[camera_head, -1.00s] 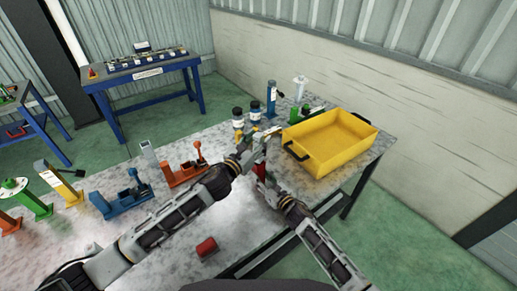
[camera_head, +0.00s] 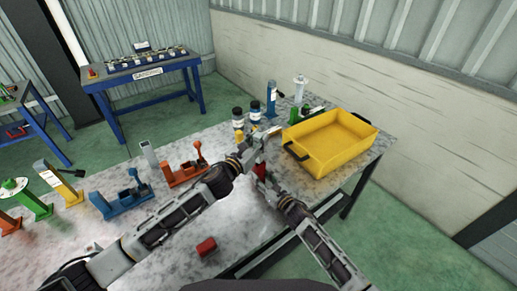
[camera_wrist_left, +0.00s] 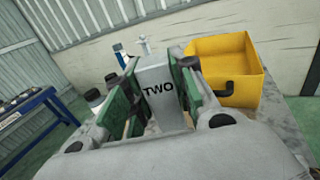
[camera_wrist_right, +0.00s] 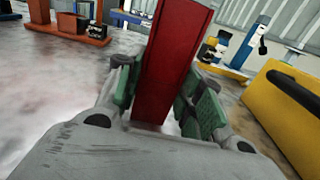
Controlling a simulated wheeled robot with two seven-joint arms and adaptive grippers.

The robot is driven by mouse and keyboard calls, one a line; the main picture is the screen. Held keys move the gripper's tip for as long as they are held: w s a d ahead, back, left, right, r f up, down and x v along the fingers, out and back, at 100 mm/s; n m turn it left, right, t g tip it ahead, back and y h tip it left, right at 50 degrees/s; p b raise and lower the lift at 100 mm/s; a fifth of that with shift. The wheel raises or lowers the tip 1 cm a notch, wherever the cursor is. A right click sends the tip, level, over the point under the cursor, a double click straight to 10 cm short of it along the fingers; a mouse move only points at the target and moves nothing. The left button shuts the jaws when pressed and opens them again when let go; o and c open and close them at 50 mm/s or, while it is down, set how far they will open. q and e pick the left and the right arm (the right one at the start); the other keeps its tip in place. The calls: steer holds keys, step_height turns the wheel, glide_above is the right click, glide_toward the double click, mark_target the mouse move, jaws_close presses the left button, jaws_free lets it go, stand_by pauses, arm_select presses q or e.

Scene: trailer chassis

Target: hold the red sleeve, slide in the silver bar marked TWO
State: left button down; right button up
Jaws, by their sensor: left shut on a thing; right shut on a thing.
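My left gripper (camera_head: 264,143) is shut on the silver bar (camera_wrist_left: 160,90), whose black TWO faces the left wrist camera. In the head view the bar (camera_head: 272,137) shows pale at the left fingers. My right gripper (camera_head: 262,177) is shut on the red sleeve (camera_wrist_right: 172,62), which stands upright between its green pads in the right wrist view. In the head view the sleeve (camera_head: 260,170) is just below the bar and left hand, partly hidden by the grippers. I cannot tell whether bar and sleeve touch.
A yellow bin (camera_head: 330,142) stands right of the grippers. Two dark-capped bottles (camera_head: 238,117) and a blue post (camera_head: 271,97) are behind them. A red cylinder (camera_head: 206,247) lies near the front edge. Orange (camera_head: 185,172) and blue (camera_head: 125,197) fixtures stand left.

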arm_select(q)
steer(key=shift+r, duration=0.15)
steer(key=shift+r, duration=4.8)
steer(key=shift+r, duration=0.2)
